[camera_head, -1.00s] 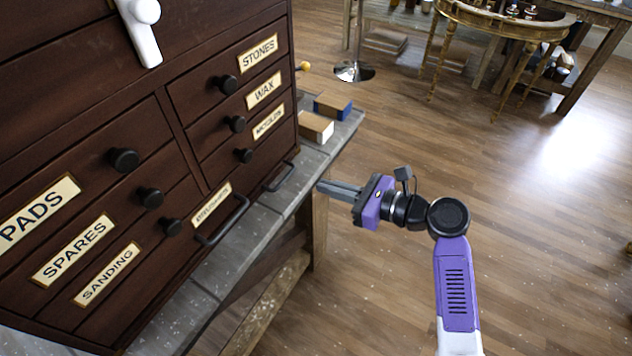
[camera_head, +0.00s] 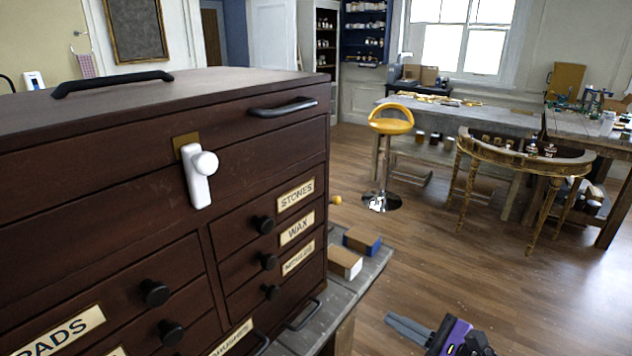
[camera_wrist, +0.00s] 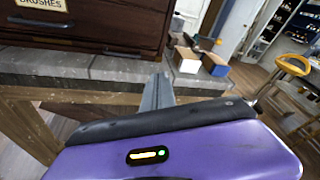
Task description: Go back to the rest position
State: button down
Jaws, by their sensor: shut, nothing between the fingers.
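My gripper (camera_head: 407,328) is at the bottom of the head view, right of the grey bench and clear of the chest. Its fingers are together with nothing between them; they also show in the wrist view (camera_wrist: 158,92), pointing toward the bench edge. The dark wooden chest (camera_head: 110,205) fills the left of the head view, with labelled drawers, black knobs and a white latch (camera_head: 199,180) on its front. The rest of my arm is below the head view.
The grey bench top (camera_head: 345,290) holds a white-and-wood block (camera_head: 345,262) and a blue-and-wood block (camera_head: 361,240) beside the chest. A yellow stool (camera_head: 391,126) and a gilt console (camera_head: 525,160) stand farther back. The wooden floor right of the bench is open.

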jog(key=s+d+f+n+t+h, duration=0.4)
jog(key=s+d+n+h, duration=0.5)
jog(key=s+h, duration=0.15)
jog(key=s+a+r+n, duration=0.2)
jog(key=s+n, duration=0.4)
jog(key=s, duration=0.9)
jog(key=s+a+r+n+g, duration=0.1)
jog(key=s+n, duration=0.6)
jog(key=s, duration=0.9)
jog(key=a+r, duration=0.1)
jog(key=a, duration=0.1)
jog(key=shift+a+n, duration=0.3)
jog(key=shift+a, duration=0.05)
jog(key=c, duration=2.1)
grip_release()
jog(key=shift+s+r, duration=0.1)
